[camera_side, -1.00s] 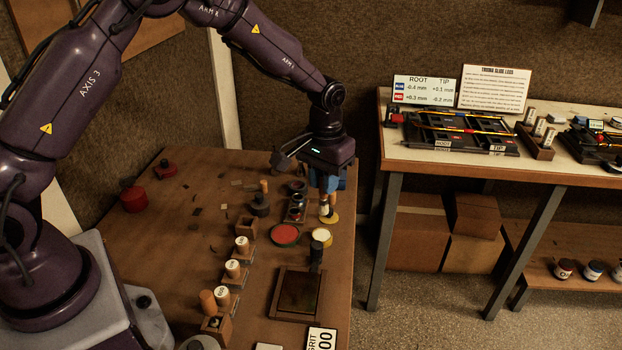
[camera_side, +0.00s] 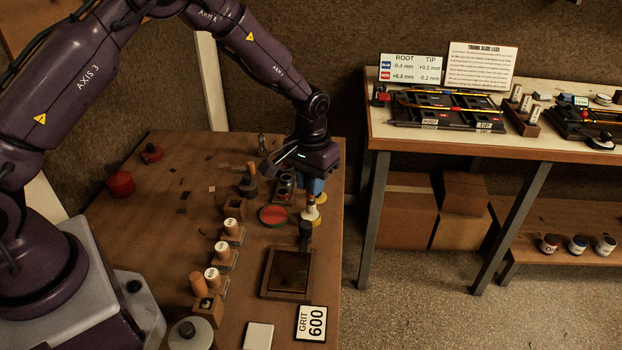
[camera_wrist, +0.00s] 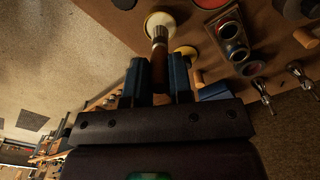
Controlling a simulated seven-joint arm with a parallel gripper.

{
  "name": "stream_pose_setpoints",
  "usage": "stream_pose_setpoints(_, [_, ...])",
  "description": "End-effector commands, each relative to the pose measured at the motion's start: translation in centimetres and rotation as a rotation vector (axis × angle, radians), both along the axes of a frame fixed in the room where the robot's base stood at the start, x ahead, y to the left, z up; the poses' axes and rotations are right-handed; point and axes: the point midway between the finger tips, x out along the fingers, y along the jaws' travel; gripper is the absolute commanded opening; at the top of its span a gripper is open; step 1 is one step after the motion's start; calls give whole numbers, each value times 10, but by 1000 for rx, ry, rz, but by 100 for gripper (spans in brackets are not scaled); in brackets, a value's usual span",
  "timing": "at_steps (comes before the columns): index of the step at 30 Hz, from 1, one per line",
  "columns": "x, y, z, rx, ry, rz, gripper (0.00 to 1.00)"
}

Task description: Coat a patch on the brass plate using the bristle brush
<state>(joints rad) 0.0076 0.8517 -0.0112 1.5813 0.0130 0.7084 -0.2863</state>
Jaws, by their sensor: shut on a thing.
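My gripper (camera_side: 312,186) is shut on the brush (camera_side: 311,199), which has a brown handle. In the wrist view, my gripper (camera_wrist: 160,82) has its blue fingers on both sides of the brush handle (camera_wrist: 160,65), and the metal ferrule points at the cream-filled round dish (camera_wrist: 152,16). The dish (camera_side: 312,214) also shows below the brush in the side view. The dark brownish plate (camera_side: 290,271) lies in a wooden frame nearer the front of the bench.
A yellow dish (camera_side: 321,198) and a red disc (camera_side: 273,216) are close to the brush. Several labelled corks (camera_side: 222,250) line the left. A "GRIT 600" card (camera_side: 311,323) lies in front.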

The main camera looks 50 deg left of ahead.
Motion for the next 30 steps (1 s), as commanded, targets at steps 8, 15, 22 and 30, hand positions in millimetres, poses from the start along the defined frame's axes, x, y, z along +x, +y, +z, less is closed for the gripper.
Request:
stream_pose_setpoints(8, [0,0,0,0,0,0,0])
stream_pose_setpoints(15, [0,0,-1,0,0,0,0])
stream_pose_setpoints(22, [0,0,-4,0,0,0,0])
stream_pose_setpoints(30, [0,0,-7,0,0,0,0])
